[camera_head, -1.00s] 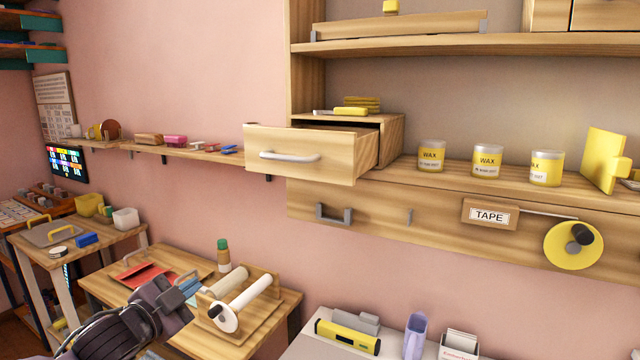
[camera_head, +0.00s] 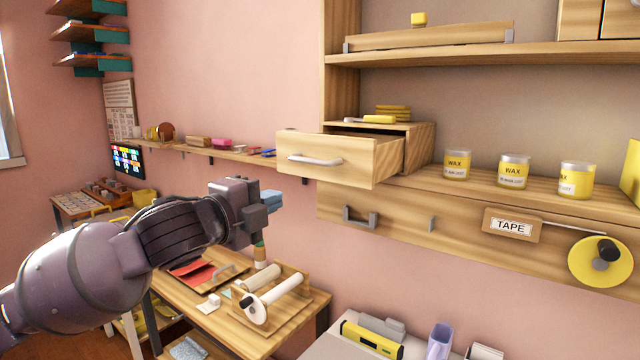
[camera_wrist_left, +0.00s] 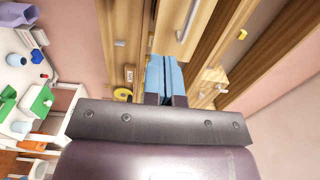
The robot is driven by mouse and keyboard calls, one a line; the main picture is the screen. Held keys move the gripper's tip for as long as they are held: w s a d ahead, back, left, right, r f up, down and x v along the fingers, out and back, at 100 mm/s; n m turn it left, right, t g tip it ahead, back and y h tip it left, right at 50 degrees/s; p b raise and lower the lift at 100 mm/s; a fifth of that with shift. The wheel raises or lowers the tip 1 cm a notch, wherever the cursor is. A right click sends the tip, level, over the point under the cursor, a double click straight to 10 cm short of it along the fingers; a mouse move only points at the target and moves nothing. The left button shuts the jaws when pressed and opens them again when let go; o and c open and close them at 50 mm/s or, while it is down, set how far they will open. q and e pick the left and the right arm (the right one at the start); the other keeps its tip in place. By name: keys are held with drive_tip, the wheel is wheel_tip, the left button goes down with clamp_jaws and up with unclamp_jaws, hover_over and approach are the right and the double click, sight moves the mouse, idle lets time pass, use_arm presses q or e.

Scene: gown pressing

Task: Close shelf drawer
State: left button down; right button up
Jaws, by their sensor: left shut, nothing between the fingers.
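The shelf drawer (camera_head: 325,158) has a light wood front with a pale bar handle (camera_head: 315,160). It stands pulled out of its small wooden box (camera_head: 421,150) on the shelf, and its open top shows a dark inside. My left gripper (camera_head: 270,200) is raised below and to the left of the drawer front, apart from it in the head view. Its blue fingers are together and empty. In the left wrist view the fingers (camera_wrist_left: 162,75) point toward the wooden shelf unit. My right gripper is not in view.
Several wax jars (camera_head: 513,171) stand on the shelf right of the drawer box. A lower panel with a grey handle (camera_head: 360,217) and a tape sign (camera_head: 511,224) is beneath. A work table (camera_head: 235,325) with a roller stand (camera_head: 275,300) lies below my left arm.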

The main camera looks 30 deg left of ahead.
sight(326, 180)
use_arm(q)
drive_tip(key=w, duration=0.4)
drive_tip(key=w+d, duration=0.1)
drive_tip(key=w, duration=0.3)
drive_tip(key=w+p, duration=0.1)
drive_tip(key=w, duration=0.3)
drive_tip(key=shift+w+d, duration=0.15)
drive_tip(key=shift+w, duration=0.4)
